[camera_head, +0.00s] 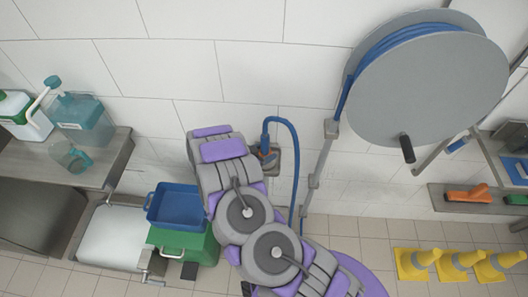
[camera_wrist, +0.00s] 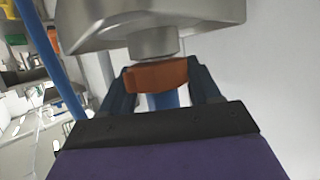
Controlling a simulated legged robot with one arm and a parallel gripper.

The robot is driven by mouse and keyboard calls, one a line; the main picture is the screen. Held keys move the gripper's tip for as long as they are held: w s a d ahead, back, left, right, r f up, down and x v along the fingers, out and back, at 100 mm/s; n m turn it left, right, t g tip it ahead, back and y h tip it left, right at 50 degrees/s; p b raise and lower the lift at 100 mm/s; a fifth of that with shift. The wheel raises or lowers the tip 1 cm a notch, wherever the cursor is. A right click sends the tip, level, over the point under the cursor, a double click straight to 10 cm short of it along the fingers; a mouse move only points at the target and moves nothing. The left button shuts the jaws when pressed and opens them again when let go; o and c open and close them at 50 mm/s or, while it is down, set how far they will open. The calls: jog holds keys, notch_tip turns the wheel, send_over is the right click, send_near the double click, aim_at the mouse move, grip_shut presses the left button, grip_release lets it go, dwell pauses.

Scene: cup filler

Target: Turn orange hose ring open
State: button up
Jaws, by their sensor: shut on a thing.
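The orange hose ring (camera_wrist: 160,75) sits under a metal fitting in the middle of the wrist view, with the blue hose (camera_wrist: 163,100) below it. In the head view my arm hides the gripper.
A blue hose (camera_head: 297,165) loops up from the wall fitting and down the wall. A large grey hose reel (camera_head: 428,90) hangs at the upper right. Blue and green crates (camera_head: 182,243) stand left of my arm.

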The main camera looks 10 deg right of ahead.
jog(key=n+t+y+p, duration=0.1)
jog(key=n+t+p, duration=0.1)
jog(key=shift+s+d+r+n+y, duration=0.1)
jog(key=shift+s+d+n+y, duration=0.05)
jog(key=shift+n+y, duration=0.2)
jog(key=n+t+y+p, duration=0.2)
jog(key=n+t+y, duration=0.1)
jog(key=shift+n+y, duration=0.25)
jog(key=n+t+y+p, duration=0.1)
jog(key=n+y, duration=0.2)
jog(key=shift+n+t+y+p, duration=0.4)
jog(key=shift+n+y, duration=0.7)
jog(key=shift+y, duration=0.2)
jog(key=o, duration=1)
jog(key=shift+c, duration=0.2)
